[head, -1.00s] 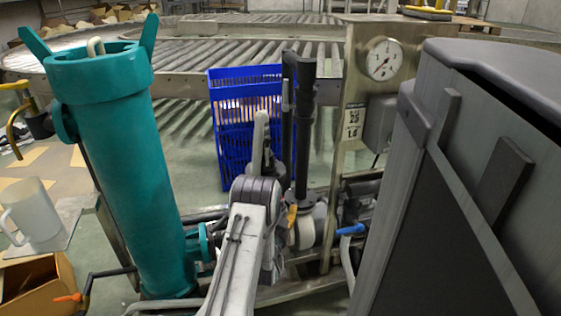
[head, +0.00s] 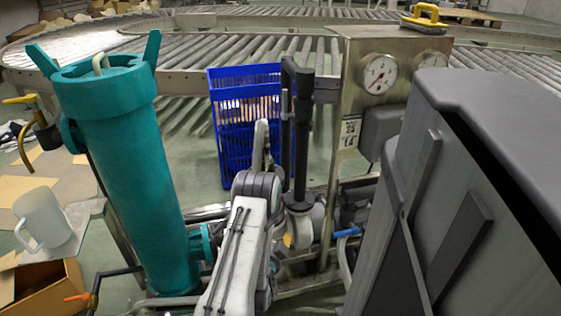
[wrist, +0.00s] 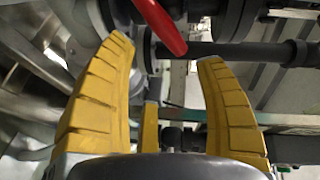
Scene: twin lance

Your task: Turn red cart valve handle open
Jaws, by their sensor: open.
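The red valve handle (wrist: 160,25) shows in the wrist view at the top centre, as a slanted bar beside dark pipe fittings. I cannot make it out in the head view. My gripper (wrist: 165,52) is open, with its yellow fingers apart and nothing between them. The lower end of the red handle lies just beyond the gap between the fingertips; I cannot tell whether they touch. In the head view my gripper is mostly hidden behind my arm; only a small yellow part (head: 287,241) shows near the pipework.
A blue handle (head: 348,232) and gauge cabinet (head: 348,85) are right. A blue crate (head: 232,150) stands behind. Dark pipes (wrist: 220,50) crowd the gripper.

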